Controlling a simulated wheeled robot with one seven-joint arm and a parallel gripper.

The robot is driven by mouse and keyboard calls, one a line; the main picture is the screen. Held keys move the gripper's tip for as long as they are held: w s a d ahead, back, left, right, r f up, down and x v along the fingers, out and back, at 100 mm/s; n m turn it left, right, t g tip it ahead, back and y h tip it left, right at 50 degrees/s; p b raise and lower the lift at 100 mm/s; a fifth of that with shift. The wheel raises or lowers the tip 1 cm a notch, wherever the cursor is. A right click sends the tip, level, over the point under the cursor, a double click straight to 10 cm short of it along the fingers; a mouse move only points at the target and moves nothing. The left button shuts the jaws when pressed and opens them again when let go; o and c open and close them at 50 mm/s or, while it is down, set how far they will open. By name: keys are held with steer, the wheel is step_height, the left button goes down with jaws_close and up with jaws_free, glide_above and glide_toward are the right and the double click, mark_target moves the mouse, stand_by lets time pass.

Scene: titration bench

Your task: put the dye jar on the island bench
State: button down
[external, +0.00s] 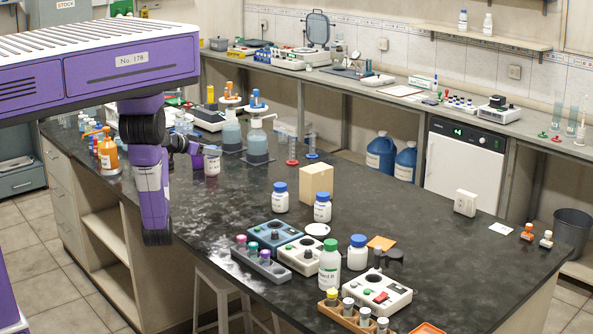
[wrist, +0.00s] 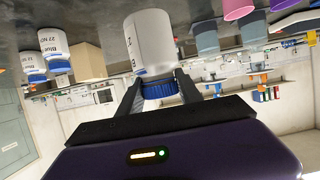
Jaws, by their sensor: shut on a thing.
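The dye jar, a white jar with a blue cap and a printed label (wrist: 154,42), is between the fingers of my gripper (wrist: 160,92), gripped near its cap. The wrist picture appears upside down. In the external view the jar (external: 212,164) is at the far left part of the dark island bench (external: 215,215), beside my gripper (external: 197,150). I cannot tell whether its base touches the bench. My gripper is shut on it. Two similar white jars with blue caps (external: 280,198) (external: 322,208) stand mid-bench.
A tan block (external: 316,183) stands by the two jars. Stirrer-like devices with flasks (external: 257,140) stand behind my gripper, with an orange bottle (external: 108,152) to its left. The bench's left middle is clear.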

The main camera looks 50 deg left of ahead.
step_height(320, 180, down, 10)
steer(key=shift+r, duration=0.1)
stand_by(0.4)
steer(key=c, duration=0.8)
jaws_free()
steer(key=shift+r, duration=0.15)
steer(key=b+v, duration=0.1)
steer(key=v, duration=1.1)
